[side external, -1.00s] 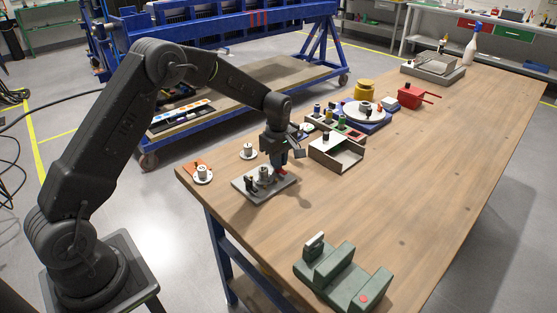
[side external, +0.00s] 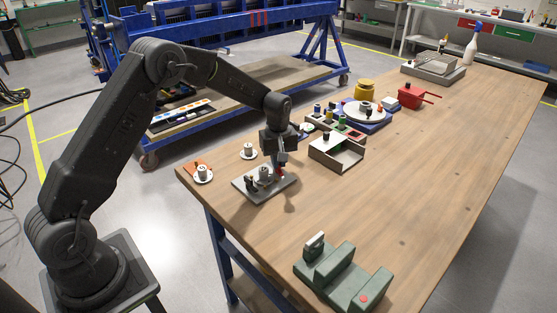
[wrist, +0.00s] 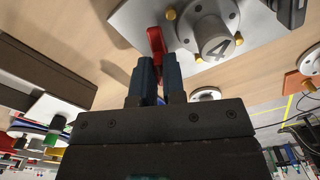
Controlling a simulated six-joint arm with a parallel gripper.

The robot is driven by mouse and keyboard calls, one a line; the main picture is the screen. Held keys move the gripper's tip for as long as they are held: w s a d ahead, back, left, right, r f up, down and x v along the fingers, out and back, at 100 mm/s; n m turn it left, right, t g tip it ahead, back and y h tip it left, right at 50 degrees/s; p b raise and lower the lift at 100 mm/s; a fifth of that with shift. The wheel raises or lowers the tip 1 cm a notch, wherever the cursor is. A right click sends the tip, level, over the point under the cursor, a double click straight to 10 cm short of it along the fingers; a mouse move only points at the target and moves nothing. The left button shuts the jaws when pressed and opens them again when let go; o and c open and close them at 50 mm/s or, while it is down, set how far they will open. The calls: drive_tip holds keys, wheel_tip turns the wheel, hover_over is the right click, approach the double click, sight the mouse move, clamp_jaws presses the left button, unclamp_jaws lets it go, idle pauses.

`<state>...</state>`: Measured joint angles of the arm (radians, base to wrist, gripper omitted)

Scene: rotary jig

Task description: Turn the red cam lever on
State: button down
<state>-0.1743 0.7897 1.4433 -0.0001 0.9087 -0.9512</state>
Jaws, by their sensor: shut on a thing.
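The red cam lever (wrist: 156,42) stands at the edge of the grey jig plate (wrist: 138,20) in the wrist view. My gripper (wrist: 157,62) is shut on the lever, its two dark blue fingers on either side. The lower part of the lever between the fingers is hidden. Beside it on the plate is a round grey part (wrist: 214,40) marked 4, with brass-coloured pins around it. In the side view my gripper (side external: 280,160) is low over the right part of the plate (side external: 257,194), with a little red showing under it.
A dark clamp (wrist: 290,10) stands on the plate past the round part. A green fixture (side external: 342,280) is at the front; the tabletop between is clear.

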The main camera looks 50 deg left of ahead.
drive_tip(key=m, duration=1.2)
drive_tip(key=shift+s+a+m, duration=0.1)
drive_tip(key=shift+a+m, duration=0.05)
drive_tip(key=shift+m, duration=0.15)
idle(0.4)
drive_tip(key=c, duration=1.2)
unclamp_jaws()
wheel_tip(320, 180, up, 14)
